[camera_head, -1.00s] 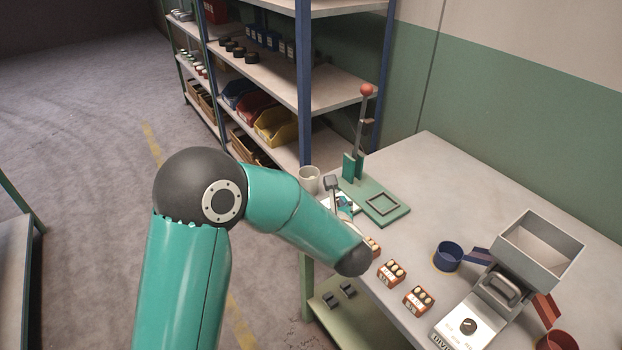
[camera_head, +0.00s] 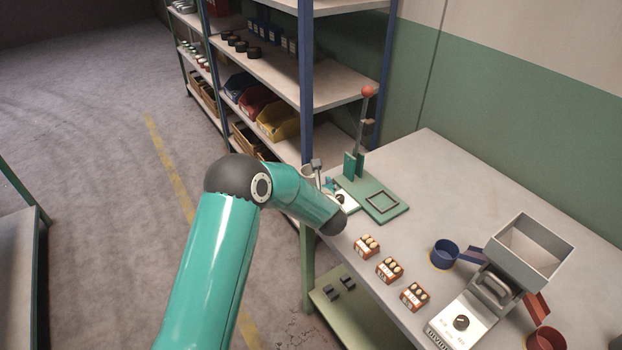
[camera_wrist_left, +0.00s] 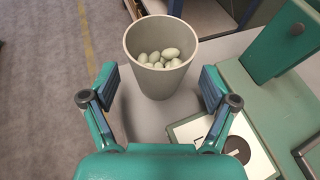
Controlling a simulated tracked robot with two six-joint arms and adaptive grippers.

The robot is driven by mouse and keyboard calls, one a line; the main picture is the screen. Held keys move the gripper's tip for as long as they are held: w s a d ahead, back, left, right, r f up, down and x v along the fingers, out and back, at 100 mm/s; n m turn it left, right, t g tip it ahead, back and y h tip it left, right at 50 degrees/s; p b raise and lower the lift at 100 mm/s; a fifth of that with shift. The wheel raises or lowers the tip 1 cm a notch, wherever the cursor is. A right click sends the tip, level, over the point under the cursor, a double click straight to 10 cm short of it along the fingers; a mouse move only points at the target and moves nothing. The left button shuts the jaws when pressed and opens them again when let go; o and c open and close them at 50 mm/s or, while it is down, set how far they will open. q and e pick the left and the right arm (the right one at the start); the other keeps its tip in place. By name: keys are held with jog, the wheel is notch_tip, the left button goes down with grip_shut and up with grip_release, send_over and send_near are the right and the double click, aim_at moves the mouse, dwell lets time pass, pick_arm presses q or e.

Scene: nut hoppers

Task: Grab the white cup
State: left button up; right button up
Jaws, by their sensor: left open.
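The white cup (camera_wrist_left: 157,85) stands upright on the table in the left wrist view and holds several pale, egg-shaped pieces. My left gripper (camera_wrist_left: 157,88) is open, with one finger to each side of the near part of the cup; I cannot tell whether either finger touches it. In the head view the cup (camera_head: 308,171) is at the table's far left corner, partly hidden behind my left gripper (camera_head: 318,172). My right gripper is not in view.
A green lever press (camera_head: 385,208) stands right of the cup, with a white dial unit (camera_head: 345,203) beside it. Several small orange boxes (camera_head: 388,269) line the front edge. A hopper machine (camera_head: 462,322) and blue cup (camera_head: 445,253) are further right. Shelves (camera_head: 270,75) rise behind.

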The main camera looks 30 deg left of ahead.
pick_arm(q)
jog(key=shift+x, duration=1.25)
jog(key=c, duration=1.3)
jog(key=shift+r, duration=0.1)
